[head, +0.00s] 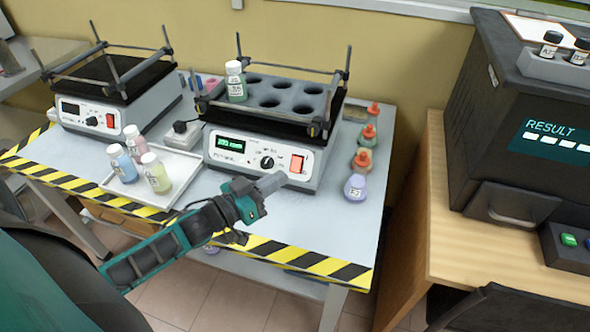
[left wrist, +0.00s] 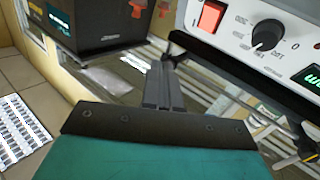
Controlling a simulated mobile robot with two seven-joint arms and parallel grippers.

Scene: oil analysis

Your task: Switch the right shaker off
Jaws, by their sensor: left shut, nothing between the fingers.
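The right shaker (head: 262,155) stands on the bench with a lit green display (head: 230,145), a black knob (head: 267,162) and a red rocker switch (head: 297,163) on its front. The left wrist view shows the same red switch (left wrist: 211,16), knob (left wrist: 268,34) and part of the lit display (left wrist: 313,78). One green-labelled bottle (head: 236,82) stands in its holed rack. My left gripper (head: 273,183) is shut and empty, in front of the panel, below and left of the switch. Its closed fingers (left wrist: 164,85) appear apart from the switch in the left wrist view. My right gripper is out of view.
The left shaker (head: 88,118) has a dark display. A white tray (head: 178,197) with several bottles lies left of my gripper. Several small flasks (head: 361,160) line the bench's right side. A dark machine (head: 520,110) stands on a wooden table further right.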

